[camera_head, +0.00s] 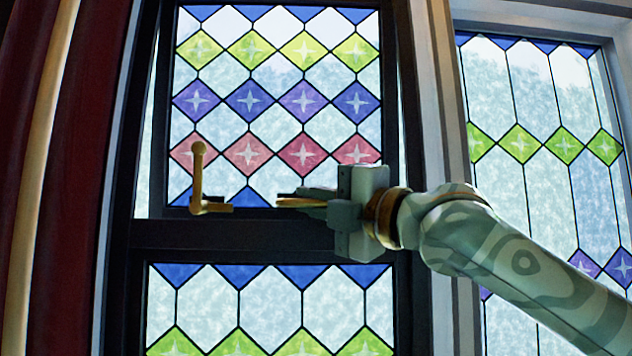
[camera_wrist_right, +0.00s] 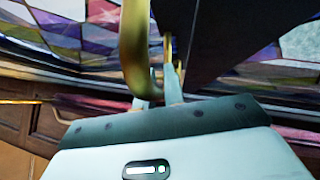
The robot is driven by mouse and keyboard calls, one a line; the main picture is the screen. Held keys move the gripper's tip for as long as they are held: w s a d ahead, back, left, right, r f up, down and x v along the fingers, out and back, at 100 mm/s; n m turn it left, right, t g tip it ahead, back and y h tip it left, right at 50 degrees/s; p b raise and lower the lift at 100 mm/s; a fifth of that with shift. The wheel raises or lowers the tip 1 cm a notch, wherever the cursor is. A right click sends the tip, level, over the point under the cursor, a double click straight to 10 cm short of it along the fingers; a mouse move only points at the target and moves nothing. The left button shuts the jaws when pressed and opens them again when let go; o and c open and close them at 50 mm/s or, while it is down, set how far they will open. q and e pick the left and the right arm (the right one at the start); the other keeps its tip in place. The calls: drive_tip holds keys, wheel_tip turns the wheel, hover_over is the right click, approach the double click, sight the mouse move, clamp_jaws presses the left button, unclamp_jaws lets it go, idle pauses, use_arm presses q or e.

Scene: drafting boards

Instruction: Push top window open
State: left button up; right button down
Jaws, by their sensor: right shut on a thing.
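The top window (camera_head: 250,78) is a dark-framed sash with coloured diamond panes, in the upper middle of the head view. A narrow bright gap shows along its left side, and the sash looks swung slightly out of its frame. A brass handle (camera_head: 198,180) stands upright at its lower left edge. My right gripper (camera_head: 290,198) is in front of the sash's lower edge, right of the upright handle, shut on a brass piece. In the right wrist view, a curved brass bar (camera_wrist_right: 135,45) runs by the fingers (camera_wrist_right: 160,85); the exact grip is partly hidden. My left gripper is out of view.
A lower window (camera_head: 260,305) is under the dark crossbar (camera_head: 230,236). Another leaded window (camera_head: 530,90) is at the right, behind my right arm. A dark red curtain (camera_head: 75,180) hangs at the left.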

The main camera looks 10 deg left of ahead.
drive_tip(key=c, duration=1.5)
unclamp_jaws()
drive_tip(key=shift+b+v, duration=2.9)
drive_tip(key=shift+v, duration=5.3)
